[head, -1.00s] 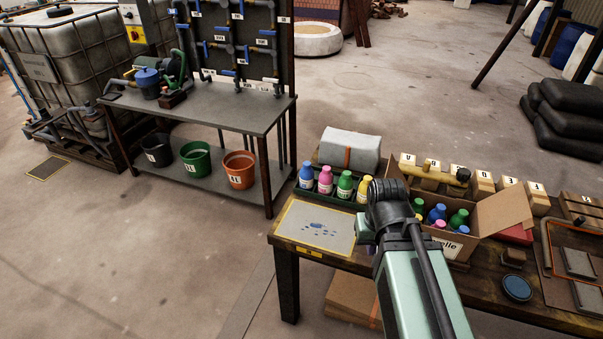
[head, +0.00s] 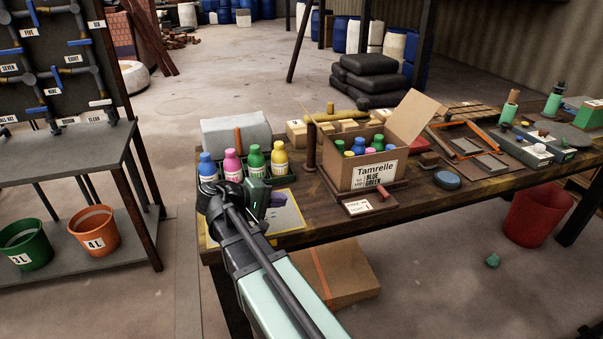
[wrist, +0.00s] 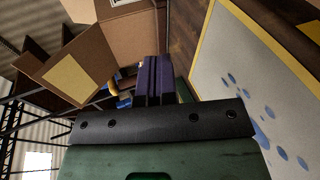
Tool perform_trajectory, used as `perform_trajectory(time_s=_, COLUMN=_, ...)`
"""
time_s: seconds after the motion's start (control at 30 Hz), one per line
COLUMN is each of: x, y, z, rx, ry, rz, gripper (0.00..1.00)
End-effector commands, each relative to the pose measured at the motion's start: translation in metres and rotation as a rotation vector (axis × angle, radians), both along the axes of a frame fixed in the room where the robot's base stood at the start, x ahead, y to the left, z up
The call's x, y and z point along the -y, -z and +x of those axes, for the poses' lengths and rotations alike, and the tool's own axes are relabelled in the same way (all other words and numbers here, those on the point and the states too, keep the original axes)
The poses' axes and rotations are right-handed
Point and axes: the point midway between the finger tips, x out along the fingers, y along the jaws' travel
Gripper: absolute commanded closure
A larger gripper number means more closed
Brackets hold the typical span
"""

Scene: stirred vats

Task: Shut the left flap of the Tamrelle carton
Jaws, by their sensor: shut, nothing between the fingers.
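The Tamrelle carton (head: 373,176) stands open on the bench in the head view, its white label facing me. Coloured bottles (head: 362,147) show inside it. Its right flap (head: 418,118) stands up, leaning outward. A thin tan edge at its left side seems to be the left flap (head: 314,122), seen nearly edge-on and raised. My gripper (wrist: 155,78) has its dark fingers together and empty in the wrist view. In the head view its wrist is left of the carton, apart from it, above a spotted sheet; the fingertips are unclear there. Brown cardboard (wrist: 128,35) shows beyond the fingers in the wrist view.
A green tray of several bottles (head: 257,163) and a grey wrapped block (head: 236,131) lie behind my wrist. A dark post (head: 311,150) stands beside the carton's left. A small card (head: 358,206) and a red-handled item (head: 384,192) lie in front.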

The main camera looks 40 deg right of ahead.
Motion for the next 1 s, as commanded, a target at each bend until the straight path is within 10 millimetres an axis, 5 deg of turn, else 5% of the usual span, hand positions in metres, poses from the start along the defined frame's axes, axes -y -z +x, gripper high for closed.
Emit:
perform_trajectory(time_s=0.03, x=0.014, y=0.025, z=0.014, rx=-0.034, ry=0.022, rz=-0.171, gripper=1.00)
perform_trajectory(time_s=0.13, x=0.023, y=-0.010, z=0.027, rx=-0.104, ry=0.072, rz=-0.531, gripper=1.00)
perform_trajectory(time_s=0.3, x=0.005, y=-0.060, z=0.038, rx=-0.170, ry=0.130, rz=-0.897, gripper=1.00)
perform_trajectory(time_s=0.63, x=0.007, y=-0.081, z=0.035, rx=-0.181, ry=0.141, rz=-0.961, gripper=1.00)
perform_trajectory(time_s=1.0, x=0.065, y=-0.128, z=0.012, rx=-0.181, ry=0.143, rz=-0.958, gripper=1.00)
